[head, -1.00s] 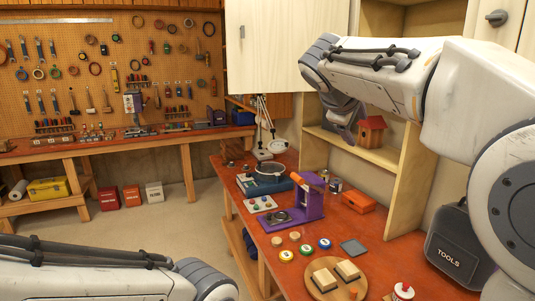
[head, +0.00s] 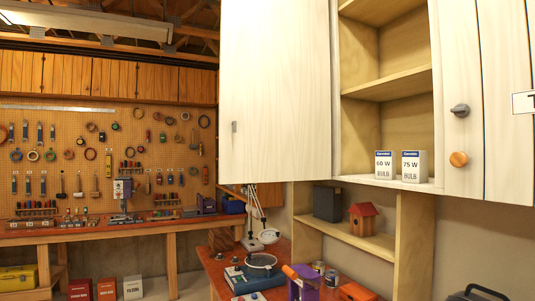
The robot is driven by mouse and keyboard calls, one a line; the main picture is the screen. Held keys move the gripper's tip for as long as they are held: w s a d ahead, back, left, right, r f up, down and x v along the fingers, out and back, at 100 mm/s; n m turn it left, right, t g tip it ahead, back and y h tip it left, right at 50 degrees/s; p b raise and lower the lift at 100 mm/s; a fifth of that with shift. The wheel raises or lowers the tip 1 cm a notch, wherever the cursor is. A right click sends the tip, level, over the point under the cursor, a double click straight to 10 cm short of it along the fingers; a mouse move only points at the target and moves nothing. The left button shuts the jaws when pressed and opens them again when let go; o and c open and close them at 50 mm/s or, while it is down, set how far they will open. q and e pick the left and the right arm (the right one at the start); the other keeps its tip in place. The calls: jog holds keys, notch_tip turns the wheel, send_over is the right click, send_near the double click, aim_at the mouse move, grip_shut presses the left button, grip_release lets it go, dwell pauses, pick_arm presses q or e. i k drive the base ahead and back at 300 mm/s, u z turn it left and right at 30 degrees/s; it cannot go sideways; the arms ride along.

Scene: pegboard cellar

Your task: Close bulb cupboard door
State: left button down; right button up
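The bulb cupboard (head: 388,86) is open on the wall in the head view, with bare wooden shelves above. Two bulb boxes stand on its bottom shelf: a 60 W box (head: 385,165) and a 75 W box (head: 414,167). Its pale wood door (head: 280,90) stands swung open to the left of the opening. A small grey handle (head: 234,127) sits near the door's left edge. Neither of my grippers is in view.
Closed pale doors with a grey knob (head: 460,110) and an orange knob (head: 459,159) adjoin the opening on the right. Below, an open shelf holds a small red-roofed house (head: 363,219) and a dark box (head: 327,203). A lamp (head: 250,240) stands on the workbench.

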aim_at(275, 76)
jog(key=u, duration=1.35)
jog(key=i, duration=4.65)
jog(key=z, duration=4.05)
